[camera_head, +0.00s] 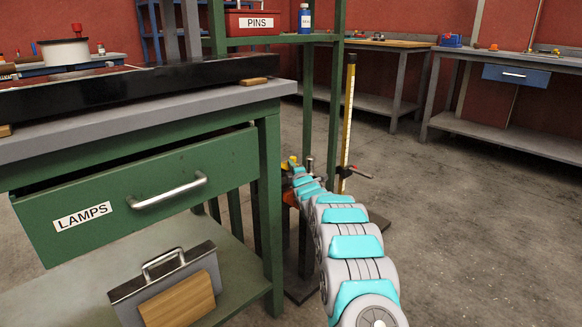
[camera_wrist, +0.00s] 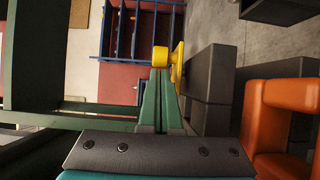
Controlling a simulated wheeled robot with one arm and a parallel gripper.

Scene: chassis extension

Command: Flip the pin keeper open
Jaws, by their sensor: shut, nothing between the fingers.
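In the wrist view my gripper (camera_wrist: 163,75) has its green fingers together, with nothing between them. A yellow part (camera_wrist: 162,57) with a rounded block and an upright plate is right at the fingertips; it may be the pin keeper. I cannot tell whether the fingers touch it. In the head view my arm reaches away to a small cluster beside the green rack, where a bit of yellow (camera_head: 292,160) shows. My gripper is too small and covered there to make out.
A dark grey block (camera_wrist: 212,90) and an orange part (camera_wrist: 285,105) stand close to the right of my fingers in the wrist view. The green bench drawer (camera_head: 140,190), labelled LAMPS, is partly open left of my arm. Floor (camera_head: 470,230) at right is clear.

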